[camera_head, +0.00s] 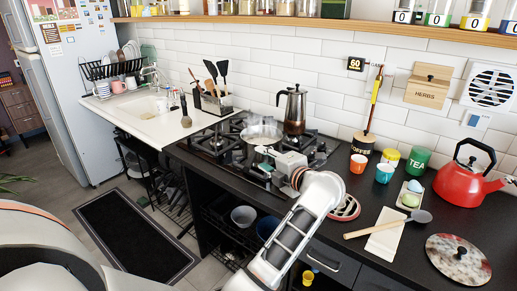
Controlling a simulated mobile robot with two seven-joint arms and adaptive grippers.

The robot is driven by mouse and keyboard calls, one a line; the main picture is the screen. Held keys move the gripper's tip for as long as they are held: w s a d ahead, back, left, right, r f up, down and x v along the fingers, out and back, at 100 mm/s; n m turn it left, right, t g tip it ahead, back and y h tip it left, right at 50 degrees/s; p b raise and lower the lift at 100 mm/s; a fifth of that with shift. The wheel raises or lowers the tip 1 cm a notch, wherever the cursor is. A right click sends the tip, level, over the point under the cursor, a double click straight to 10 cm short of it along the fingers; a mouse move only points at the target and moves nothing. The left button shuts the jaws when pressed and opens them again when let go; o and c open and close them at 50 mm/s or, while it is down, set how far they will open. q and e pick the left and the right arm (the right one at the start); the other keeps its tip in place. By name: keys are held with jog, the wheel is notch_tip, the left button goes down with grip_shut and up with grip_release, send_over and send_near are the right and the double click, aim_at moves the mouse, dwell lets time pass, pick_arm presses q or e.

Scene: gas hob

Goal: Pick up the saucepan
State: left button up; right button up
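The saucepan (262,131) is a shiny steel pan standing on the black gas hob (228,158), left of the moka pot. The pan's handle is hard to make out among the fingers. The fingers are small here and partly hidden by the gripper body, so I cannot tell whether they are closed on it.
A steel moka pot (293,110) stands close behind and right of the pan. A utensil holder (212,102) is to the left. Coloured cups, a red kettle (466,178), a wooden spoon (395,225) and a round lid (458,259) occupy the right worktop.

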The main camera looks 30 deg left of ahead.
aim_at(256, 153)
pick_arm(q)
jog(key=x, duration=0.3)
jog(key=b+x, duration=0.1)
jog(key=x, duration=0.2)
jog(key=shift+w+f, duration=0.1)
jog(key=shift+f, duration=0.15)
jog(key=shift+w+a, duration=0.15)
jog(key=shift+a, duration=0.35)
grip_shut()
pick_arm(e)
jog(key=shift+s+d+f, duration=0.2)
jog(key=shift+s+f, duration=0.15)
jog(key=shift+f, duration=0.4)
pick_arm(q)
jog(key=shift+w+r, duration=0.1)
jog(key=shift+r, duration=0.15)
